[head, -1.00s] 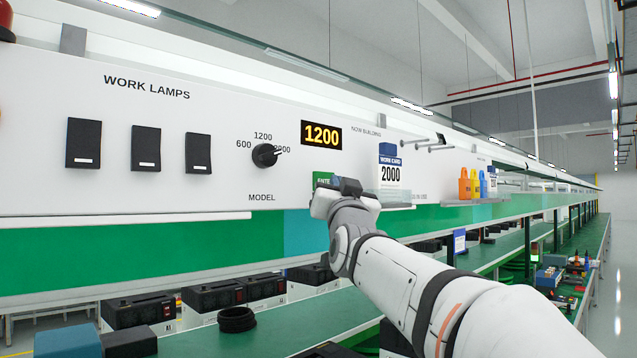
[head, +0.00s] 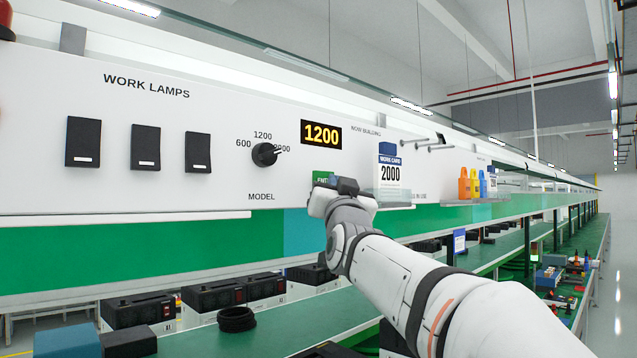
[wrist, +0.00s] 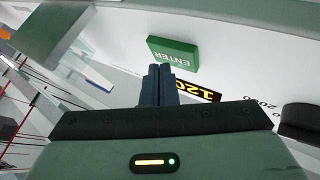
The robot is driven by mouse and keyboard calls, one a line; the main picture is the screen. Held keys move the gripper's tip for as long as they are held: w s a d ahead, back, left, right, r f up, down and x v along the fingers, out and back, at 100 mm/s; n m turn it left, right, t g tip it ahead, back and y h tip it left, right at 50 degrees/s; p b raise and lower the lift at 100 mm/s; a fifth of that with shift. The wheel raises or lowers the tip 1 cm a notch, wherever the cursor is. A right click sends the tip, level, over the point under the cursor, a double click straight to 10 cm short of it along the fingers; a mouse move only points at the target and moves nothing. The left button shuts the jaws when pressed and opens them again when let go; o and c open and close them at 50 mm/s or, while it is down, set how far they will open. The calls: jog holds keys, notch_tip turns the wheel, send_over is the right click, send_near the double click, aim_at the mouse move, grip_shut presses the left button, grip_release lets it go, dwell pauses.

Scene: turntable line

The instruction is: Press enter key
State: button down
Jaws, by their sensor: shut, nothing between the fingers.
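The green enter key (wrist: 173,53) stands out from the white panel in the wrist view, its label upside down there. In the head view the enter key (head: 322,178) is partly hidden behind my gripper (head: 343,188). In the wrist view my gripper (wrist: 160,70) is shut and empty, its dark fingertips just short of the key's lower edge in the picture. I cannot tell whether they touch it. The display (head: 321,134) reads 1200. The model knob (head: 265,154) points right, towards the 2000 mark. The work card (head: 389,172) reads 2000.
Several black lamp switches (head: 146,147) sit on the panel at left. A clear holder (head: 393,197) juts out below the work card, close to the right of my gripper. Coloured tags (head: 476,184) hang further right. The green bench (head: 300,316) runs below.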

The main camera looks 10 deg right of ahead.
jog(key=shift+w+a, duration=0.3)
jog(key=shift+w, duration=0.05)
dwell(0.8)
jog(key=shift+s, duration=0.1)
jog(key=shift+s+d+b, duration=0.45)
jog(key=shift+s+b, duration=0.1)
jog(key=shift+b, duration=0.2)
jog(key=shift+s+d+b, duration=0.75)
jog(key=shift+s+b, duration=0.3)
jog(key=shift+b, duration=0.15)
jog(key=shift+s+d+b, duration=0.75)
jog(key=shift+s+b, duration=0.25)
jog(key=shift+b, duration=0.15)
